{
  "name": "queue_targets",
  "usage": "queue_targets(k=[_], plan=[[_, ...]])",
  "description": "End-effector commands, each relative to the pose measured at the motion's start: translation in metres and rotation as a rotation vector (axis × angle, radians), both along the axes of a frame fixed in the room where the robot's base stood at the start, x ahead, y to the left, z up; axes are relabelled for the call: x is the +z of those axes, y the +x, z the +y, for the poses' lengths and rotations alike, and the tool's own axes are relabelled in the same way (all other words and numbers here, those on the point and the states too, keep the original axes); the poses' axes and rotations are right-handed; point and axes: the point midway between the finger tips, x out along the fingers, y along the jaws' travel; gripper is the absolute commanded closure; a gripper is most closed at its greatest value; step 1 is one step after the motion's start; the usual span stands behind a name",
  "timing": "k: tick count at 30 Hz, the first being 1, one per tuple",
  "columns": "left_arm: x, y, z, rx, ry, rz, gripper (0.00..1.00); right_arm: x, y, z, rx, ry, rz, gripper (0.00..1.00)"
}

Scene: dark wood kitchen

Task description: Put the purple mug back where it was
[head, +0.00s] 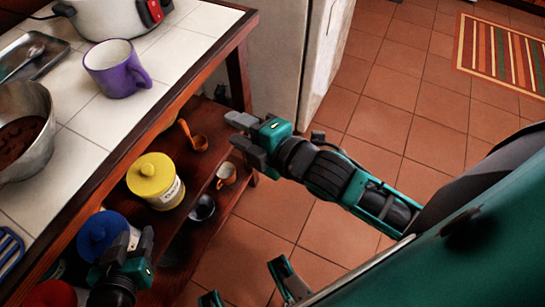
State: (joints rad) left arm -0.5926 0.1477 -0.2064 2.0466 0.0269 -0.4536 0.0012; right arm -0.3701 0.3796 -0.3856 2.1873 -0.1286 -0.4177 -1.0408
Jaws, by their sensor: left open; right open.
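The purple mug (117,72) stands upright on the white tiled counter (66,152), close to its front edge, with its handle pointing right. No gripper touches it. My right gripper (236,133) is open and empty in front of the counter, to the right of and below the mug. My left gripper (130,246) is at the lower left, near the blue-lidded canister on the shelf, open and clear of the mug.
A white pot (108,18), a metal tray (38,62) and a metal bowl (30,120) are on the counter. The tiled floor (392,85) is open at right.

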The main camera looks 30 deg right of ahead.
Motion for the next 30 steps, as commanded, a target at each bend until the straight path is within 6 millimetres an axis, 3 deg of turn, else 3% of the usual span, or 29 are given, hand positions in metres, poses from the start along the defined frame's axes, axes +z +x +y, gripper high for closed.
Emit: queue_targets(k=[1,6,13,18,26,30], plan=[[0.0,0.0,0.0,0.0,0.0,0.0,0.57,-0.017,-0.006,-0.005,-0.075,0.142,0.104,0.59],[0.0,0.0,0.0,-0.001,-0.001,0.0,0.57,-0.067,-0.027,-0.021,-0.349,0.613,0.403,0.59],[-0.001,-0.003,0.0,-0.001,-0.001,0.005,0.57,-0.11,-0.055,-0.035,-0.635,1.032,0.625,0.59],[-0.003,-0.005,-0.001,-0.001,0.0,0.011,0.57,-0.119,-0.061,-0.038,-0.702,1.125,0.667,0.59],[-0.002,-0.005,0.0,-0.001,0.0,0.011,0.57,-0.117,-0.061,-0.038,-0.702,1.126,0.666,0.59],[0.02,-0.005,0.001,0.001,0.004,0.006,0.57,-0.101,-0.063,-0.042,-0.711,1.119,0.659,0.59]])
